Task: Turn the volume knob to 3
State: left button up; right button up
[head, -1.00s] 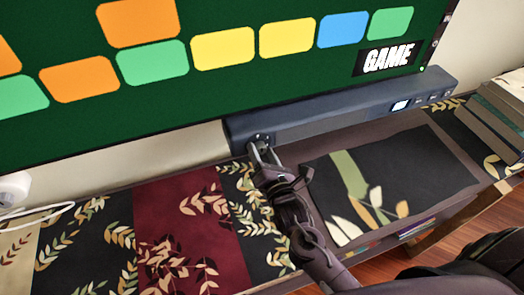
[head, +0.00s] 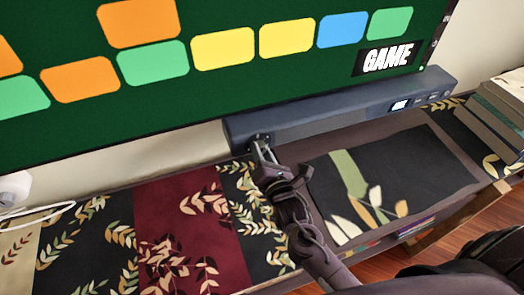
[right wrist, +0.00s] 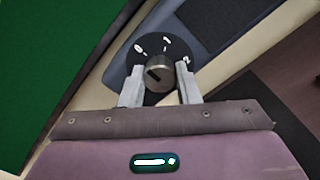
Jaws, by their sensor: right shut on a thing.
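The volume knob (right wrist: 159,73) is a small round metal knob on a black dial (right wrist: 150,50) with white marks that look like 0, 1 and 2. A dark mark sits on the knob's face, left of its middle. I cannot tell exactly which number it points at. The dial is at the left end of the long dark blue soundbar (head: 330,116) under the screen. My right gripper (right wrist: 160,85) has a finger on each side of the knob and is shut on it. In the head view my right gripper (head: 263,152) hides most of the knob. My left gripper is not in view.
A large green screen (head: 220,80) with coloured tiles stands behind the soundbar. The soundbar rests on a shelf with a patterned cloth (head: 190,230). Stacked books (head: 495,115) stand at the right. A white device (head: 15,188) with a cable is at the far left.

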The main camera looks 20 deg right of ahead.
jog(key=shift+m+p, duration=4.15)
jog(key=shift+m, duration=13.45)
jog(key=o, duration=1)
